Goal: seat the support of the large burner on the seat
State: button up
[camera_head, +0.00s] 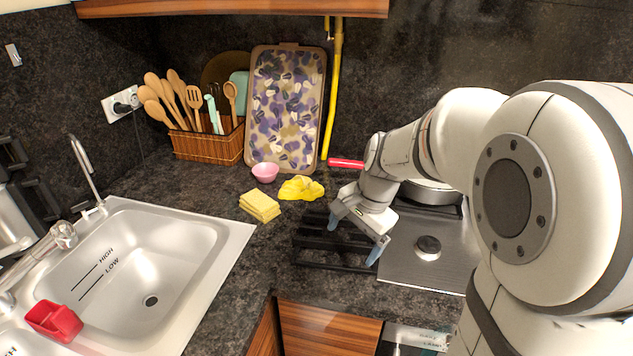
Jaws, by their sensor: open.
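The black burner support (318,243), a grate of dark bars, lies at the left edge of the steel hob (408,270), partly over the dark counter. The front burner (428,247) is a round dark cap on the bare steel, with no support over it. My gripper (355,238) is open, with its two blue-grey fingers pointing down over the right part of the support. One finger is near its back bars and the other near its front right end. I cannot tell whether the fingers touch it. My gripper hides some of the bars.
A pan with a red handle (346,163) stands at the hob's back, partly behind my arm. The sink (228,235) is at left. Counter between sink and support is clear.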

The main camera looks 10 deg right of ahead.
jog(key=shift+o, duration=1)
jog(key=w+d+f+m+y+p, duration=0.1)
jog(key=w+f+m+p, duration=0.1)
jog(key=w+m, duration=0.3)
jog(key=w+d+f+m+y+p, duration=0.1)
jog(key=w+m, duration=0.4)
jog(key=w, duration=0.2)
jog(key=shift+w+d+f+p, duration=0.25)
jog(key=shift+w+f+p, duration=0.1)
jog(key=shift+f, duration=0.05)
jog(key=shift+m, duration=0.4)
jog(key=x, duration=0.2)
jog(key=p+x, duration=0.1)
jog(key=x, duration=0.5)
jog(key=shift+w+d+f, duration=0.2)
jog(key=shift+w, duration=0.1)
jog(key=shift+c, duration=0.2)
jog(key=shift+r, duration=0.1)
jog(key=c, duration=1)
